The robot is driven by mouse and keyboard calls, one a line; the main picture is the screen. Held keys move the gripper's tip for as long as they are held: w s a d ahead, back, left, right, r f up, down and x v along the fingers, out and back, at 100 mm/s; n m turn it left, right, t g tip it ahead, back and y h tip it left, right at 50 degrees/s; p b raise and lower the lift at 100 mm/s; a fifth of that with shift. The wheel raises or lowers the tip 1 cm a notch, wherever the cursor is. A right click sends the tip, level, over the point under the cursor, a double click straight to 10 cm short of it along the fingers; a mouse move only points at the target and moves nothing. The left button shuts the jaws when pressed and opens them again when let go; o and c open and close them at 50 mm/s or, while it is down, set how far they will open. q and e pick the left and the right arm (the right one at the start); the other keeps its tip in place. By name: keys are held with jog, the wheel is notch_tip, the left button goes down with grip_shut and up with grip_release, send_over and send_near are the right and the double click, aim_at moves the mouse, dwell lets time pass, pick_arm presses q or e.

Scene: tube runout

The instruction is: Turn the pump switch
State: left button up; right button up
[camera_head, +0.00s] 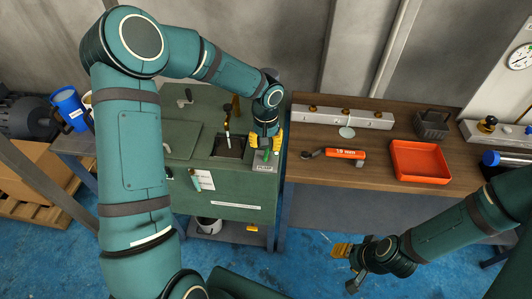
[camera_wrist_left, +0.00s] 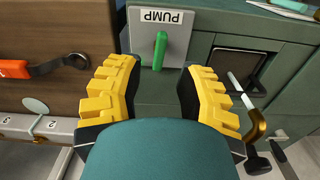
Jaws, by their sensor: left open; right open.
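The pump switch is a green lever (camera_wrist_left: 160,50) on a plate lettered PUMP (camera_wrist_left: 167,22). In the head view the plate (camera_head: 265,167) is at the right front corner of the green cabinet's top, and the green lever (camera_head: 267,153) shows just above it. My left gripper (camera_wrist_left: 158,85) has its yellow fingers apart, one on each side of the lever; I see no contact. In the head view my left gripper (camera_head: 266,140) is over the switch, partly covering it. My right gripper (camera_head: 347,266) is low, in front of the wooden bench, with nothing in it.
On the bench (camera_head: 330,175) lie an orange tool marked 1.5 mm (camera_head: 345,154), a red tray (camera_head: 420,175) and a numbered rail (camera_head: 345,117). Blue floor lies in front.

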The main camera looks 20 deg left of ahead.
aim_at(266, 153)
pick_arm(q)
notch_tip(266, 153, down, 4)
jog(key=shift+f+b, duration=0.1)
jog(key=shift+b, duration=0.95)
jog(key=shift+w, duration=0.15)
jog(key=shift+f, duration=0.1)
jog(key=shift+o, duration=0.3)
grip_shut()
